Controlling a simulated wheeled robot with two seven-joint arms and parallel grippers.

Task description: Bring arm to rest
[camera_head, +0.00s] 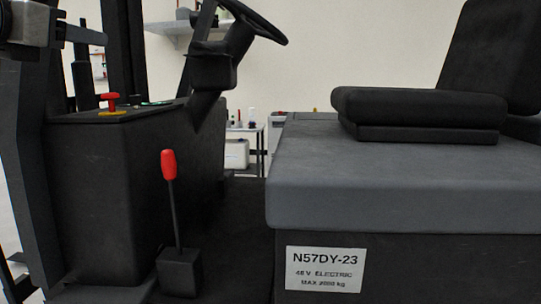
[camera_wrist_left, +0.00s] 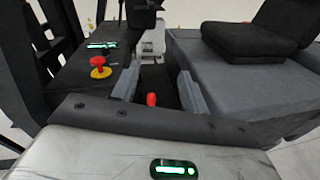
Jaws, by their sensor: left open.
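My left gripper (camera_head: 72,32) is at the top left corner of the head view, in front of the black mast and partly cut off by the frame. In the left wrist view its two grey fingers (camera_wrist_left: 157,92) stand apart with nothing held between them. The lever with the red knob (camera_head: 169,166) stands upright on the forklift floor, well apart from the gripper; its knob (camera_wrist_left: 152,99) shows beyond and between the fingers in the wrist view. My right gripper is in neither view.
A red button (camera_head: 111,99) on a yellow base sits on the black console (camera_head: 80,150). The steering wheel (camera_head: 257,20) rises above it. The black seat (camera_head: 418,107) is on the grey cover (camera_head: 390,170) at right. A table (camera_head: 247,130) stands behind.

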